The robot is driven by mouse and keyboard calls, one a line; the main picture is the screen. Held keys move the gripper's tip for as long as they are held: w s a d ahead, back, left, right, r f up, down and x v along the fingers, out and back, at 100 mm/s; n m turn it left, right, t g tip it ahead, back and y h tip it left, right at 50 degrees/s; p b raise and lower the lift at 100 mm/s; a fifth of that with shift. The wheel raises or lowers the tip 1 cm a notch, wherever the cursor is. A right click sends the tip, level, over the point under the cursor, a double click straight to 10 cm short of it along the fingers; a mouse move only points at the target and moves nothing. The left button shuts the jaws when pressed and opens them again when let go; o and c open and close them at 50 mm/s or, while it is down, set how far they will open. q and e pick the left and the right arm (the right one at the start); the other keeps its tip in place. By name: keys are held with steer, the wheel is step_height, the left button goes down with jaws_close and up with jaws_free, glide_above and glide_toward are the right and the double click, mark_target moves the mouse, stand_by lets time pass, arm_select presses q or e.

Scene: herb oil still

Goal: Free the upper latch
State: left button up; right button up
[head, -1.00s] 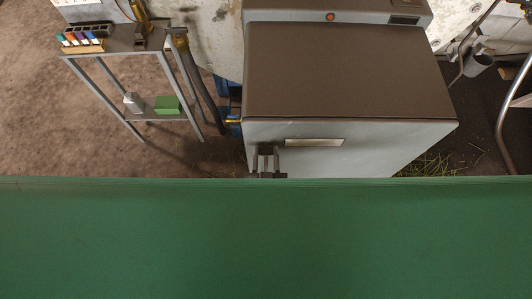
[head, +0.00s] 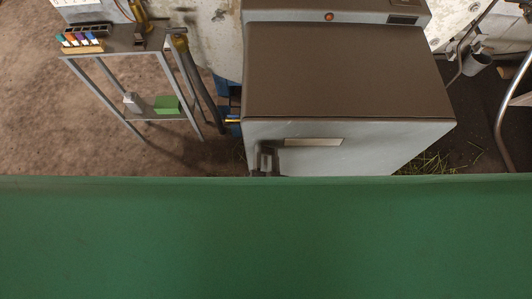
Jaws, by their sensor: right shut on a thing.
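A large cabinet with a brown lid (head: 345,75) and a pale grey front (head: 375,150) stands in the middle of the head view. The upper latch is at the left of this front, but I cannot tell its parts clearly from the gripper. My right gripper (head: 265,161) shows small and dark against the front's left side, shut on what looks like the latch. Its lower part is cut off by the green edge below. My left gripper is not in view.
A metal side table (head: 122,42) with a lower shelf stands at the left, holding a rack of coloured items (head: 80,42) and a green box (head: 166,105). A curved metal rail (head: 500,115) is at the right. Green blocks the lower view.

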steer(key=m, duration=0.3)
steer(key=shift+f, duration=0.15)
steer(key=m+b, duration=0.1)
steer(key=m, duration=0.2)
steer(key=shift+d+f+m, duration=0.1)
steer(key=shift+m, duration=0.2)
steer(key=shift+o, duration=0.2)
steer(key=m+b, duration=0.2)
steer(key=m, duration=0.4)
steer(key=shift+f, duration=0.1)
steer(key=shift+b, duration=0.3)
steer(key=o, duration=1)
steer(key=shift+c, duration=0.2)
steer(key=shift+s, duration=0.1)
